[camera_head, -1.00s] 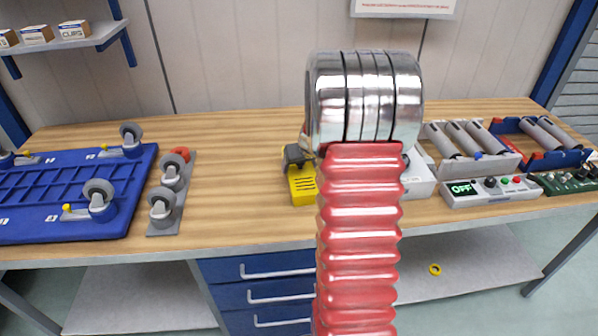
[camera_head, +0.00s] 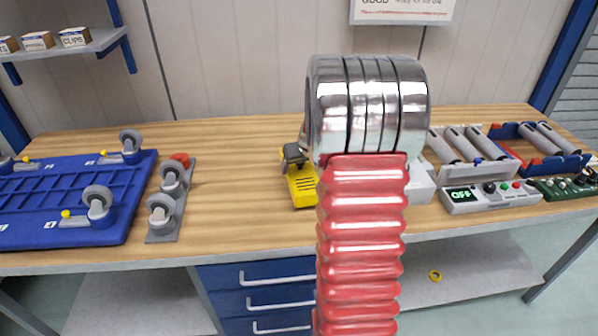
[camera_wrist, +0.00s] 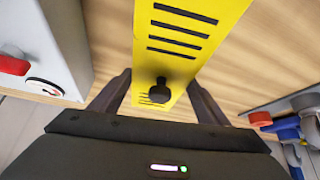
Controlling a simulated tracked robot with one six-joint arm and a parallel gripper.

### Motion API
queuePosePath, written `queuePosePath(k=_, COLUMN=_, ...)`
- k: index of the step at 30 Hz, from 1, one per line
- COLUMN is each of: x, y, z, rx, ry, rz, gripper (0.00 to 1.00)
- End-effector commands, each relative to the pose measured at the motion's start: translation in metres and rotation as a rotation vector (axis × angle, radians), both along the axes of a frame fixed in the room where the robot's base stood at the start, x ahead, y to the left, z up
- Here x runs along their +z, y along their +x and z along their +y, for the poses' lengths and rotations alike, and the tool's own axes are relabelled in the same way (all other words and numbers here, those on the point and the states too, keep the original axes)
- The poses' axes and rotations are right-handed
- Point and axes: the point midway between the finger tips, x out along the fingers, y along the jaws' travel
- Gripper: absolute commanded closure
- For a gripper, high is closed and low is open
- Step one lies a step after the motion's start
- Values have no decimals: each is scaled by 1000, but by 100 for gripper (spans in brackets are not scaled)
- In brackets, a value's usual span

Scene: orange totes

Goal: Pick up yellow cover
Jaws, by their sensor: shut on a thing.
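The yellow cover (camera_head: 302,188) has dark slots and shows beside my red and chrome arm in the head view, over the bench. In the wrist view, the yellow cover (camera_wrist: 190,38) extends up from between my fingers, with black slots and a black knob near its close end. My gripper (camera_wrist: 158,88) is shut on it, with one dark finger on each side. My arm hides part of the cover and gripper in the head view. I cannot tell whether the cover touches the bench.
A white box (camera_head: 420,183) stands behind my arm; a grey control box (camera_head: 490,199) with a lit display is to its right. Trays of rollers (camera_head: 470,150) lie behind. A blue caster platform (camera_head: 60,195) and a grey caster plate (camera_head: 165,225) are left. Bare bench lies between.

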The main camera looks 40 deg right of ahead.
Motion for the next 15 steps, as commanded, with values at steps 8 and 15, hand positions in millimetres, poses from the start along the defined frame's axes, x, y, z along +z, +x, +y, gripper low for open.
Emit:
queuePosePath(k=8, x=63, y=1, z=-1, rx=0, ry=-6, rz=-6, gripper=72)
queuePosePath(k=15, x=118, y=1, z=-1, rx=-1, ry=-4, rz=-5, gripper=72)
